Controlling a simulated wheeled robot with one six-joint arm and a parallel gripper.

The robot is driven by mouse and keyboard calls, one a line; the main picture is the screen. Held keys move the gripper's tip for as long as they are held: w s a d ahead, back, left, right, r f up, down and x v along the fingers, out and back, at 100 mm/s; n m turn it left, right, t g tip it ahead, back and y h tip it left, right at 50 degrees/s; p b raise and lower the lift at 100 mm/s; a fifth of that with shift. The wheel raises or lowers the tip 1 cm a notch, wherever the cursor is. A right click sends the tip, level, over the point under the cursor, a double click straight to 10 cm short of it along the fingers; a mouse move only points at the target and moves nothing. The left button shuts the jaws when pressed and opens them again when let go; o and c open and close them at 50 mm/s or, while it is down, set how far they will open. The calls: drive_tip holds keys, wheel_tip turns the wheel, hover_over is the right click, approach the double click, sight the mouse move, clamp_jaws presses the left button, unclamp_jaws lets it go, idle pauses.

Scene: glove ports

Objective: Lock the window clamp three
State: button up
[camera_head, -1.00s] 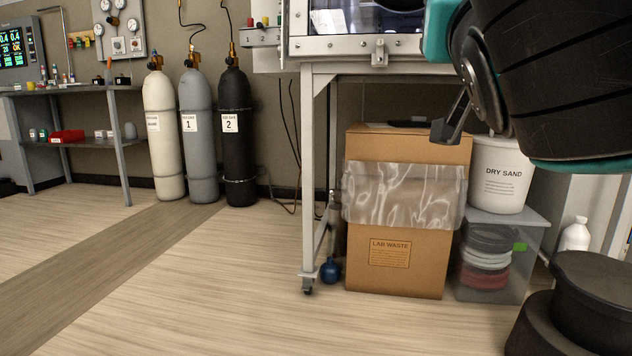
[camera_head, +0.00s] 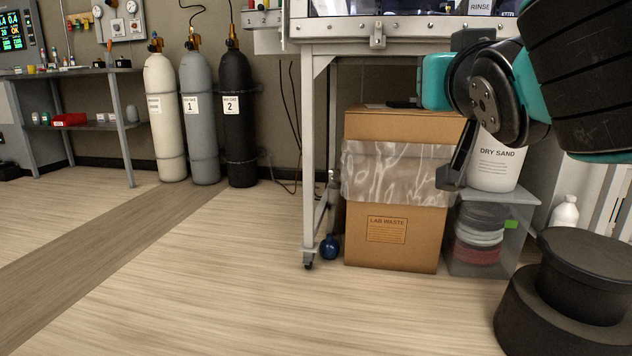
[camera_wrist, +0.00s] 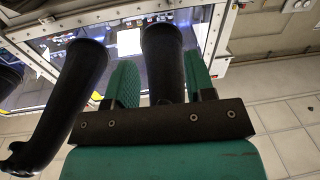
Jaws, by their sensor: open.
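A small metal clamp (camera_head: 377,36) sits on the lower frame of the glove box window (camera_head: 345,8) in the head view. I cannot read a number on it, so I cannot tell whether it is clamp three. My gripper (camera_wrist: 160,76) shows in the wrist view with its two green fingers apart and nothing held. A black glove sleeve (camera_wrist: 163,45) shows between the fingers, seemingly beyond them.
Another black glove sleeve (camera_wrist: 75,90) hangs at the left in the wrist view. Under the glove box stand a lab waste carton (camera_head: 395,238) and a dry sand bucket (camera_head: 493,168). Gas cylinders (camera_head: 202,130) stand at left.

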drive_tip(key=s+f+n+g+y, duration=0.25)
drive_tip(key=f+g, duration=0.25)
drive_tip(key=f, duration=0.5)
drive_tip(key=s+f+n+g+y, duration=0.1)
drive_tip(key=s+f+g, duration=0.3)
drive_tip(key=f, duration=0.5)
drive_tip(key=s+a+f+n+g+y, duration=0.1)
drive_tip(key=s+f+n+g+y, duration=0.3)
drive_tip(key=s+g, duration=0.75)
wheel_tip(320, 180, up, 54)
drive_tip(key=s+t+h+p, duration=0.1)
drive_tip(key=s+t+p, duration=0.1)
drive_tip(key=p, duration=5.3)
drive_tip(key=shift+s+a+f, duration=0.15)
drive_tip(key=shift+s, duration=0.1)
